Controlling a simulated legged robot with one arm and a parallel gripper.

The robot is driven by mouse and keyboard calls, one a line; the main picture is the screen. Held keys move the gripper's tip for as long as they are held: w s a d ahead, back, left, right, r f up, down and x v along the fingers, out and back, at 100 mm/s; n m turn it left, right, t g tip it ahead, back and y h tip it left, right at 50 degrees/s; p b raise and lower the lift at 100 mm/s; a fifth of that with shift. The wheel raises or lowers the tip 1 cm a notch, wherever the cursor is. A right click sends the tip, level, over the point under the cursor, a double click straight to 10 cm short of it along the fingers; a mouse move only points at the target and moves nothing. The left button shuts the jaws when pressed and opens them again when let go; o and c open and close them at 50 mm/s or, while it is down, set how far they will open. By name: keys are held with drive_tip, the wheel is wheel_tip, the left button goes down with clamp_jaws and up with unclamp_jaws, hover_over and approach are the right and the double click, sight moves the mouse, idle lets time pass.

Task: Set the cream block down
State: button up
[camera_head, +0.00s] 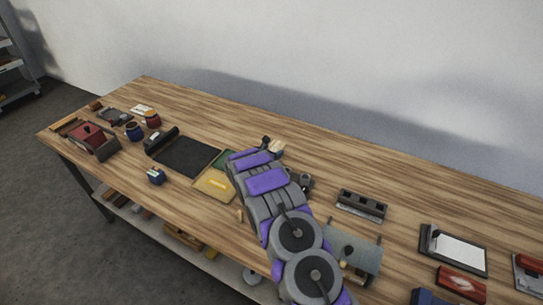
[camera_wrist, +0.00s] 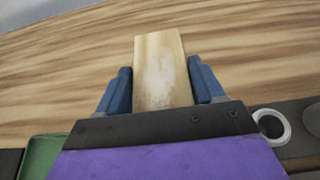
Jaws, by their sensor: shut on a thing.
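The cream block (camera_wrist: 160,70) is between the two blue fingers of my gripper (camera_wrist: 161,88) in the wrist view. My gripper is shut on it. The block's far end sticks out past the fingertips, with wood tabletop behind it. In the head view the cream block (camera_head: 277,146) shows small at the end of my arm, over the middle of the wooden table (camera_head: 215,112). My arm hides part of the gripper there. I cannot tell whether the block touches the tabletop.
Left of my arm are a green piece (camera_head: 222,160), a yellow tray (camera_head: 214,185) and a black mat (camera_head: 186,156). A dark slotted holder (camera_head: 361,204) and a grey plate stand (camera_head: 352,248) are to the right. The table behind the block is bare.

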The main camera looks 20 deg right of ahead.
drive_tip(key=s+a, duration=0.2)
drive_tip(key=a, duration=0.2)
drive_tip(key=s+a+r+p, duration=0.1)
drive_tip(key=s+a, duration=0.2)
drive_tip(key=a, duration=0.2)
drive_tip(key=s+a+p, duration=0.1)
drive_tip(key=s+a, duration=0.2)
drive_tip(key=a, duration=0.1)
drive_tip(key=shift+s+a+r, duration=0.2)
drive_tip(key=shift+s+r, duration=0.05)
wheel_tip(320, 180, up, 11)
drive_tip(key=w+n+t+y, duration=0.1)
drive_tip(key=n+t, duration=0.1)
drive_tip(key=s+a+r+n+t+y, duration=0.1)
drive_tip(key=s+a+r, duration=0.3)
drive_tip(key=r, duration=0.5)
drive_tip(key=s+a+r+n+t+y, duration=0.1)
drive_tip(key=s+a+r+n+y, duration=0.3)
drive_tip(key=r, duration=0.6)
drive_tip(key=shift+s+a+t+y, duration=0.3)
drive_tip(key=shift+s+a+t, duration=0.1)
drive_tip(key=shift+s, duration=0.7)
